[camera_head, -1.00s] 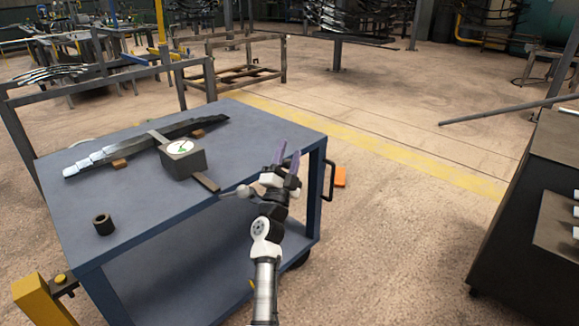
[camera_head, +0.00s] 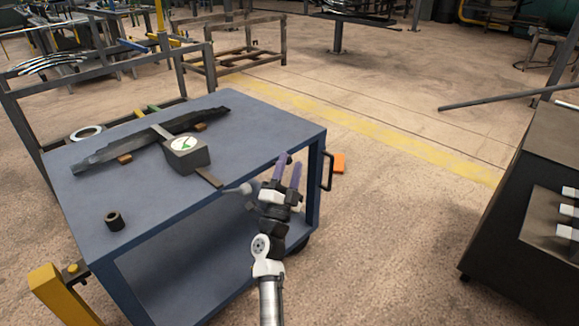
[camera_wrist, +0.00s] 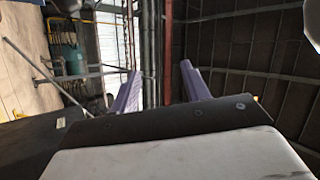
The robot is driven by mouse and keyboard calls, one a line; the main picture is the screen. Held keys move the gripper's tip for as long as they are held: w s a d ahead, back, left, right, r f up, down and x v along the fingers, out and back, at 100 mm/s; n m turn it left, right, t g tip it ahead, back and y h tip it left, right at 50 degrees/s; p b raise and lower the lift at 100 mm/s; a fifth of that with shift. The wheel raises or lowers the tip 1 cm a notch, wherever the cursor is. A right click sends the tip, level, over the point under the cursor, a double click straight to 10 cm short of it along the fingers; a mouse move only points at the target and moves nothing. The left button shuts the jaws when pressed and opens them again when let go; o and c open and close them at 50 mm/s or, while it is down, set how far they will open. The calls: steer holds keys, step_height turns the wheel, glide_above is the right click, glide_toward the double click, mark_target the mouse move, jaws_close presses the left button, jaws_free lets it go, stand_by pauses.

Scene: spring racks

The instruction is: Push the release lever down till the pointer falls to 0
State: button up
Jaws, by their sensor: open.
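A dark box-shaped gauge (camera_head: 187,155) with a white dial (camera_head: 183,143) and a green pointer stands on the blue cart. The pointer's reading is too small to tell. A flat bar (camera_head: 209,178) sticks out of its front towards the cart's edge. Near the bar's end is a thin rod with a pale ball (camera_head: 246,188), which looks like the release lever; how it joins the gauge is unclear. My gripper (camera_head: 291,161) is right of the ball, beside the cart's front right edge, fingers pointing up. Its purple fingers (camera_wrist: 160,82) stand apart with nothing between them.
The blue cart (camera_head: 75,215) has a dark leaf-spring pack (camera_head: 100,153) on blocks and a dark ring (camera_head: 115,220) at front left. A black side handle (camera_head: 328,171) lies right of my gripper. A dark bench (camera_head: 520,235) stands at right; floor between is clear.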

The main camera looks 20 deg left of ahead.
steer(key=shift+s+d+p, duration=0.2)
steer(key=shift+s+p, duration=0.15)
steer(key=shift+s, duration=0.1)
steer(key=shift+s+d+p, duration=0.2)
steer(key=shift+s+p, duration=0.1)
steer(key=shift+s, duration=0.15)
